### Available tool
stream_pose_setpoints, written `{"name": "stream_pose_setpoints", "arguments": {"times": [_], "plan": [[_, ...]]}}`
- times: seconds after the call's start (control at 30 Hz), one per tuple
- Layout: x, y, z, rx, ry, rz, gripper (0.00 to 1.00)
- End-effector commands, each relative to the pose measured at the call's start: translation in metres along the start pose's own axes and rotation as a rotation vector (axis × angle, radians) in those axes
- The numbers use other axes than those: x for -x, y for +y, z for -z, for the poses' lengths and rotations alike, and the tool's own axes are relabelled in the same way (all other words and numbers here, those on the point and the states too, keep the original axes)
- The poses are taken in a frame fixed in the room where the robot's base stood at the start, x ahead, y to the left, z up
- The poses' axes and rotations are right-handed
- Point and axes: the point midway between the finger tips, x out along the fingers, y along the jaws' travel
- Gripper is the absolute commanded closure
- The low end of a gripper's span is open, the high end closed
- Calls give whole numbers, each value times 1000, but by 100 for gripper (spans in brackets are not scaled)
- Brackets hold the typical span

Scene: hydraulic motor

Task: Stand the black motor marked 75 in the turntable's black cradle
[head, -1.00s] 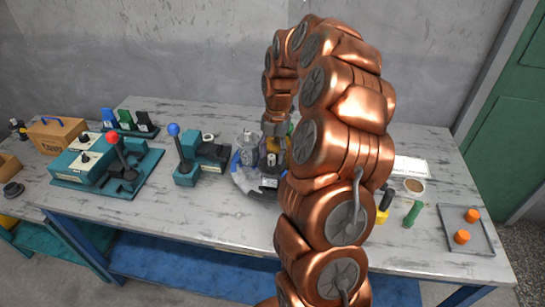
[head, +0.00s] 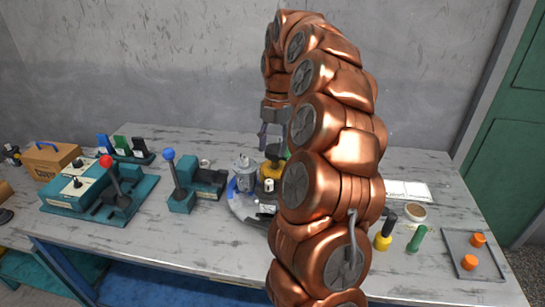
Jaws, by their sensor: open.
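My gripper (head: 270,148) is open and points down above the back of the turntable (head: 240,206); my own arm hides part of it. The round turntable stands on the bench, its right side hidden behind my arm. On it are a grey motor (head: 244,173) at the left and a yellow motor with a dark top (head: 270,172) below the fingers. A dark piece with a white label (head: 267,209) sits at the turntable's front. I cannot read a 75 or clearly make out the black motor or the black cradle.
A teal lever stand (head: 183,200) is left of the turntable, with a larger teal control panel (head: 90,195) beyond. Right of my arm stand a yellow-and-black piece (head: 384,238), a green cylinder (head: 418,238), a roll (head: 413,214) and a tray (head: 489,255) holding orange pieces.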

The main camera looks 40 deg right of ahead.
Motion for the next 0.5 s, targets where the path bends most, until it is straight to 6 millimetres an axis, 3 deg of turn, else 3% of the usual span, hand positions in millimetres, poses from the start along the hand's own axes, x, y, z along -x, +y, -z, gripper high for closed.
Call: {"name": "stream_pose_setpoints", "arguments": {"times": [0.27,0.37,0.5], "plan": [[3,2,5,-14,0,0,50],[5,7,21,-58,-4,-1,50],[5,15,62,-181,-5,7,50]]}}
